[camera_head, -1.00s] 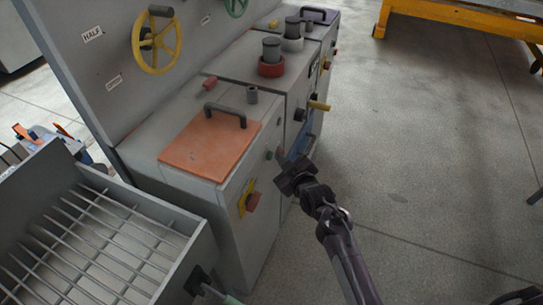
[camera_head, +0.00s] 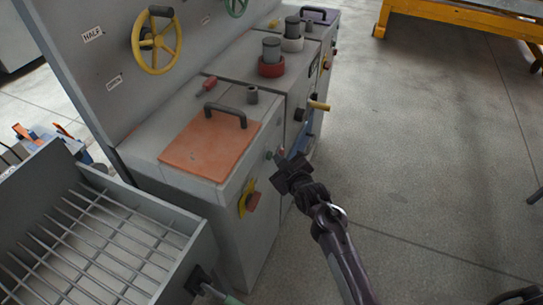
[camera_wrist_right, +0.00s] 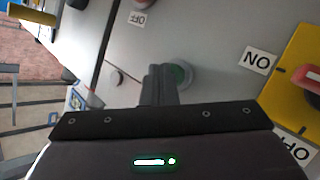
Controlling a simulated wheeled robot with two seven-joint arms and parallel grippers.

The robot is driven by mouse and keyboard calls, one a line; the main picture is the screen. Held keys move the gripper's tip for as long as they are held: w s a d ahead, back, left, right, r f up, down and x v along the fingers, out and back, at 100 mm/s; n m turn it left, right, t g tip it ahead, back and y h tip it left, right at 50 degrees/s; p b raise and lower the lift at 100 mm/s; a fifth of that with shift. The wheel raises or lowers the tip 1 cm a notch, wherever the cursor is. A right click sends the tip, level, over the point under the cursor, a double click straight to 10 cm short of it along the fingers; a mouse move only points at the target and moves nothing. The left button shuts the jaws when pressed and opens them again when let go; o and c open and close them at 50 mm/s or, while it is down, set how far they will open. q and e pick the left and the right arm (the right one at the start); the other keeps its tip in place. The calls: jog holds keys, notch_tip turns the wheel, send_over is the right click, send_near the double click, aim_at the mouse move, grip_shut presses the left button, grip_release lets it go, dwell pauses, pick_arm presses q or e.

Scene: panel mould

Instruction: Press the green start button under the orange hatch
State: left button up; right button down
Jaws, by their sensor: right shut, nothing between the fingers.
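The orange hatch (camera_head: 210,145) lies shut on top of the grey cabinet, its dark handle (camera_head: 226,113) towards the back. My right gripper (camera_head: 280,165) is shut and empty, just in front of this face. In the wrist view its fingertips (camera_wrist_right: 160,72) overlap the button's left side; I cannot tell whether they touch it. My left gripper is out of view.
A yellow plate with a red switch (camera_head: 254,201) sits left of the button on the front face. A grey slatted tray (camera_head: 190,262) stands at lower left.

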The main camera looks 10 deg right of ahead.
jog(key=shift+w+a, duration=0.15)
jog(key=shift+a, duration=0.1)
dwell(0.4)
jog(key=shift+d, duration=0.1)
jog(key=shift+s+d+p, duration=0.5)
jog(key=shift+d+p, duration=0.05)
jog(key=shift+d, duration=0.1)
jog(key=s+d, duration=0.1)
jog(key=s+d+p, duration=0.1)
jog(key=d+p, duration=0.1)
jog(key=d, duration=0.1)
jog(key=shift+s+d, duration=0.1)
jog(key=shift+s, duration=0.3)
dwell(0.6)
